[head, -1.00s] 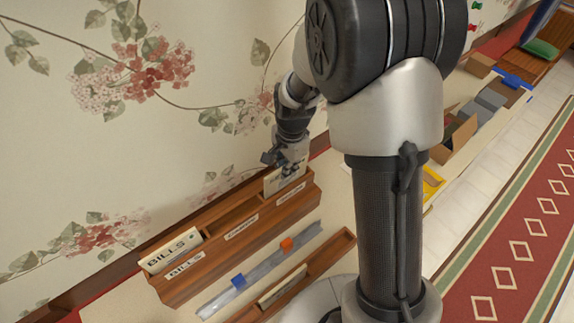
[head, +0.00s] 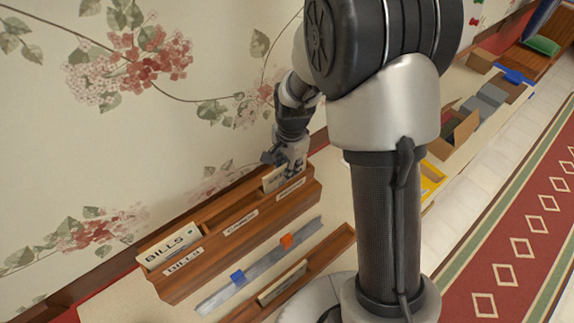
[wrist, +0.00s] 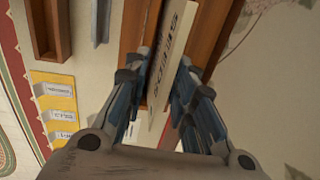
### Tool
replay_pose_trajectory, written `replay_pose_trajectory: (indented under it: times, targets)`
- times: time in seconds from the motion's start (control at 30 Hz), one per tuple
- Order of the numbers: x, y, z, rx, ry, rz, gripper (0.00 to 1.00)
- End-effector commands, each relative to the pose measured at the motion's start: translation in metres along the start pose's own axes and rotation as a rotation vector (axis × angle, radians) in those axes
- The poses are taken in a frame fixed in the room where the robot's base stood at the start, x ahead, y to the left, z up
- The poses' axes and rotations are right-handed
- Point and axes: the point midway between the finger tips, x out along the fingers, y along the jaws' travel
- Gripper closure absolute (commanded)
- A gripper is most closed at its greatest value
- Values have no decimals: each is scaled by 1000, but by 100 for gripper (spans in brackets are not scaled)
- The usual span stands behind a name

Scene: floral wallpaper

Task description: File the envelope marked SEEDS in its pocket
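The envelope marked SEEDS (wrist: 172,50) is cream. It stands in the right-hand pocket of the wooden rack (head: 240,235), and its upper part also shows in the head view (head: 273,179). The label on that pocket (head: 290,197) is too small to read. My gripper (wrist: 160,75) is just above the pocket, with a finger on each side of the envelope. The fingers look spread, with a gap on the left side. My gripper also shows in the head view (head: 287,160), where its fingers are partly hidden.
An envelope marked BILLS (head: 172,245) stands in the left pocket. The middle pocket looks empty. A grey rail (head: 260,266) with blue and orange clips lies in front. A wooden tray (head: 335,243) holds another envelope (head: 283,284). The wallpapered wall is close behind the rack.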

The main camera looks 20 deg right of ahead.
Motion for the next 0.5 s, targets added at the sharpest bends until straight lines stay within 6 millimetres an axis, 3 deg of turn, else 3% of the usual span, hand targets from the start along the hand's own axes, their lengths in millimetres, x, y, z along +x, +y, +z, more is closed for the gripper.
replay_pose_trajectory:
  times: [0.37,0.5]
  targets:
    - [-2,0,0,0,0,-1,70]
    - [-16,-1,0,0,2,-4,70]
